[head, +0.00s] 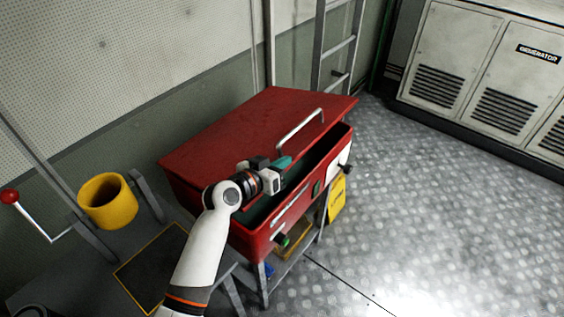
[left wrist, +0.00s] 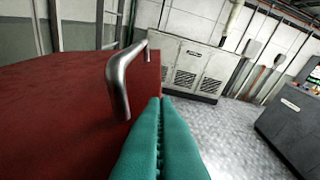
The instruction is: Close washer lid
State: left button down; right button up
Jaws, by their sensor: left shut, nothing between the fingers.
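The red washer lid (head: 250,125) lies tilted over the red washer (head: 262,240), with a dark gap showing along the front between lid and tub. A silver bar handle (head: 300,128) stands near the lid's front edge. My left gripper (head: 284,162) has teal fingers and is shut and empty, above the front gap near the handle. In the left wrist view the shut fingers (left wrist: 160,140) point ahead beside the handle (left wrist: 118,85), just right of it, with the red lid (left wrist: 50,110) to the left. My right gripper is not in view.
A yellow bucket (head: 107,202) stands on the dark bench at the left, near a lever with a red knob (head: 10,197). A ladder (head: 335,50) stands behind the washer. The metal floor (head: 430,200) at the right is clear up to the generator cabinets (head: 480,80).

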aim_at(288, 197)
pick_arm(q)
jog(key=f+b, duration=0.2)
jog(key=f, duration=0.1)
jog(key=d+f+m+b, duration=0.1)
jog(key=f+b, duration=0.2)
jog(key=f, duration=0.1)
jog(key=s+f+m+b, duration=0.1)
jog(key=f+b, duration=0.2)
jog(key=f, duration=0.1)
jog(key=shift+s+d+f+t+y, duration=0.1)
jog(key=shift+d+f+t+y, duration=0.2)
jog(key=shift+y, duration=0.1)
jog(key=shift+s+f+m, duration=0.15)
jog(key=shift+s+m, duration=0.05)
jog(key=shift+m, duration=0.1)
jog(key=shift+f, duration=0.15)
jog(key=shift+r+p, duration=0.5)
jog(key=s+a+r+p, duration=0.1)
jog(key=s+a+r, duration=0.4)
jog(key=s+r, duration=0.2)
jog(key=shift+s+a+p, duration=0.25)
jog(key=shift+a+p, duration=0.05)
jog(key=shift+p, duration=0.1)
